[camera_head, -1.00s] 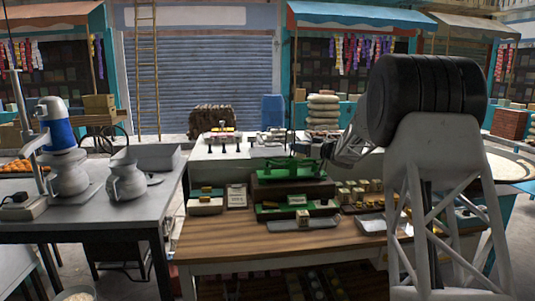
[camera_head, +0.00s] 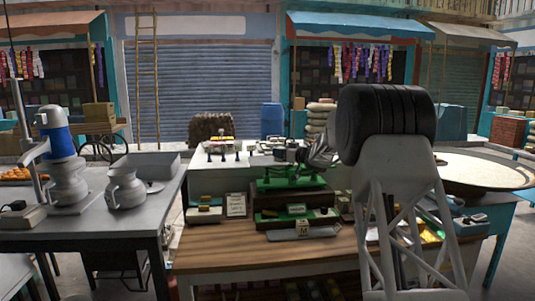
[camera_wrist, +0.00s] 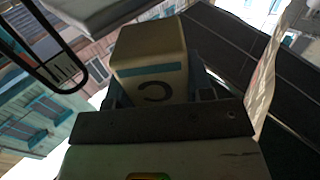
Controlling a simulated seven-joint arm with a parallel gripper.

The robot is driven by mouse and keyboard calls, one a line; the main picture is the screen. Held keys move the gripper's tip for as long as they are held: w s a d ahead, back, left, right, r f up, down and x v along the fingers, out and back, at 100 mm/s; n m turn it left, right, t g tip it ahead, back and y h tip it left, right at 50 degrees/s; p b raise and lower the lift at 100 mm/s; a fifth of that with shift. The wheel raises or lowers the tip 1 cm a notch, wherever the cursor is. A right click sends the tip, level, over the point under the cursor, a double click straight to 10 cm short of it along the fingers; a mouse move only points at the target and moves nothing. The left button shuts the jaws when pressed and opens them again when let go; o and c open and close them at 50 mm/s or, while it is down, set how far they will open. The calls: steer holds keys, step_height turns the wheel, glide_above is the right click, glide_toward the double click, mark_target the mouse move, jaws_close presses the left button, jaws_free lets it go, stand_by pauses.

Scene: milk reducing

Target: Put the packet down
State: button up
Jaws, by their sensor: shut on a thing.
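A cream packet with a teal stripe and a dark letter like a C (camera_wrist: 152,62) sits between the fingers of my gripper (camera_wrist: 160,95) in the wrist view. My gripper is shut on it. In the head view my gripper (camera_head: 285,153) is above the upper part of the green scale (camera_head: 290,184), at the scale's back. The held packet is too small and dark to make out in that view. I cannot tell whether it touches the scale.
A small sign (camera_head: 236,205) and stacked packets (camera_head: 204,212) stand left of the scale. My arm hides part of the counter on the right. The wooden counter front (camera_head: 230,250) is clear. A grey table with metal jugs (camera_head: 125,188) stands at the left.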

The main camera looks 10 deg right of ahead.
steer(key=shift+x, duration=1.65)
steer(key=shift+x, duration=2)
steer(key=shift+f, duration=0.75)
steer(key=shift+f, duration=0.15)
steer(key=o, duration=1)
steer(key=shift+c, duration=0.2)
steer(key=shift+s+d, duration=0.35)
steer(key=v, duration=1.1)
steer(key=shift+r, duration=0.2)
